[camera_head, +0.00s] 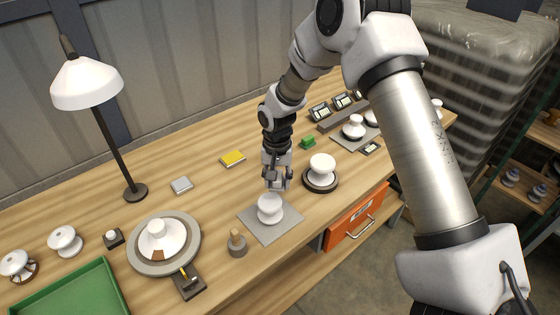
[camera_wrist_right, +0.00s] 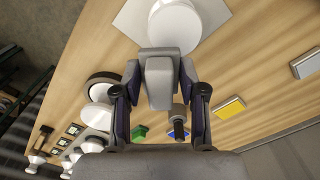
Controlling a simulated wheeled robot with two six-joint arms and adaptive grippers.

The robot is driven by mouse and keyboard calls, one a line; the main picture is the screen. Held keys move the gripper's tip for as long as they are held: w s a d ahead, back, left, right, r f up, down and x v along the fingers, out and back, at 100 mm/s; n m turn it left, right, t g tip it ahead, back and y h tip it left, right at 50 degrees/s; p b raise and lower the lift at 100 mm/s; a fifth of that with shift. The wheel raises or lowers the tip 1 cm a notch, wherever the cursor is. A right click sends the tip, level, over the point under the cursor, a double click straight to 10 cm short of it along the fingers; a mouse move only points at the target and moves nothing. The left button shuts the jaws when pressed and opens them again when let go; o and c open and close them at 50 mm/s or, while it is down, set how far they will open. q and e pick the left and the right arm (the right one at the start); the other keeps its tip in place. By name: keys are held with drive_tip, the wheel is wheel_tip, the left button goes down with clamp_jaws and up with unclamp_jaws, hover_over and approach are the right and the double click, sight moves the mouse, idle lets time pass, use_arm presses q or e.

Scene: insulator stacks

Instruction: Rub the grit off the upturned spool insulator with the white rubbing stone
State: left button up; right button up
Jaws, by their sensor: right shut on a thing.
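A white spool insulator (camera_head: 270,208) stands on a grey square mat (camera_head: 286,226) near the table's front edge. In the right wrist view its round white top (camera_wrist_right: 175,28) shows at the top of the picture. No grit can be made out on it. My right gripper (camera_head: 277,182) is just behind and above the spool, pointing down. It is shut on a pale block, which I take for the white rubbing stone (camera_wrist_right: 160,80). The stone looks light grey in the wrist view. I cannot tell whether it touches the spool. My left gripper is not in view.
A white insulator on a dark round base (camera_head: 321,185) stands right of the gripper. A wooden-knobbed tool (camera_head: 237,244) is left of the mat. A lamp (camera_head: 88,84), a round plate with an insulator (camera_head: 188,258) and a green tray (camera_head: 70,290) are at left. The table's middle is mostly clear.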

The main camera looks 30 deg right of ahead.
drive_tip(key=shift+a+r+p, duration=0.15)
drive_tip(key=shift+r+p, duration=0.2)
drive_tip(key=shift+r, duration=0.4)
drive_tip(key=shift+w+d+r+p, duration=0.1)
drive_tip(key=shift+d+r+p, duration=0.05)
drive_tip(key=shift+r+p, duration=0.45)
drive_tip(key=shift+w+d+r+p, duration=0.1)
drive_tip(key=shift+r+p, duration=0.35)
drive_tip(key=shift+r, duration=0.15)
drive_tip(key=shift+s+r, duration=0.1)
drive_tip(key=shift+a, duration=0.15)
